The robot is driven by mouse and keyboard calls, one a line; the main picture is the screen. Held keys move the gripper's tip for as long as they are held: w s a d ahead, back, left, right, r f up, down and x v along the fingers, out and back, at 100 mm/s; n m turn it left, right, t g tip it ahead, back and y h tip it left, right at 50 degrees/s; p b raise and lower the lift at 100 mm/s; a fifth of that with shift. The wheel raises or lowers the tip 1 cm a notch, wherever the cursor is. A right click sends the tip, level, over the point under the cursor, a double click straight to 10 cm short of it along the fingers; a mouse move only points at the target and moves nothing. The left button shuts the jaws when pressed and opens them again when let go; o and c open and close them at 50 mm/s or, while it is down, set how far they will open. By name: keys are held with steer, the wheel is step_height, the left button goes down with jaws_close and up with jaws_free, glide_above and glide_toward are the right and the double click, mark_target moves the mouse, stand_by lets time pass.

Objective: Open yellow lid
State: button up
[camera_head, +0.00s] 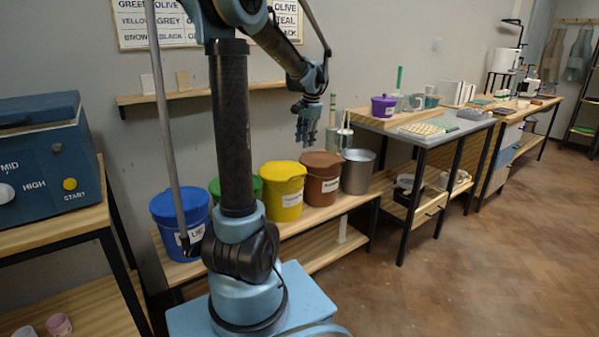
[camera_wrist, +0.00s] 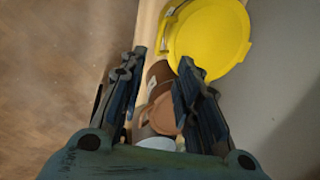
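The yellow bucket (camera_head: 283,197) stands on the low wooden bench with its yellow lid (camera_head: 283,172) on top, lying flat. In the wrist view the yellow lid (camera_wrist: 208,38) fills the upper right, beyond my fingertips. My gripper (camera_head: 307,132) hangs in the air above the brown bucket, apart from the yellow lid. In the wrist view my gripper (camera_wrist: 160,70) shows its two fingers spread apart, with nothing held between them. The brown lid (camera_wrist: 163,114) shows below, between the fingers.
A brown bucket (camera_head: 321,186) and a grey metal bucket (camera_head: 358,175) stand right of the yellow one. A green bucket (camera_head: 222,187), partly hidden by my arm, and a blue bucket (camera_head: 181,222) stand left. A wall shelf (camera_head: 205,92) is behind. The floor (camera_head: 430,270) in front is clear.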

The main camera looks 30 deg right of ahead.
mark_target(300, 174)
steer(key=w+f, duration=0.1)
steer(key=f, duration=0.4)
steer(key=w+f, duration=0.1)
steer(key=f, duration=0.3)
steer(key=w+f, duration=0.1)
steer(key=f, duration=0.4)
steer(key=shift+a+f, duration=0.15)
steer(key=shift+f, duration=0.2)
jaws_close()
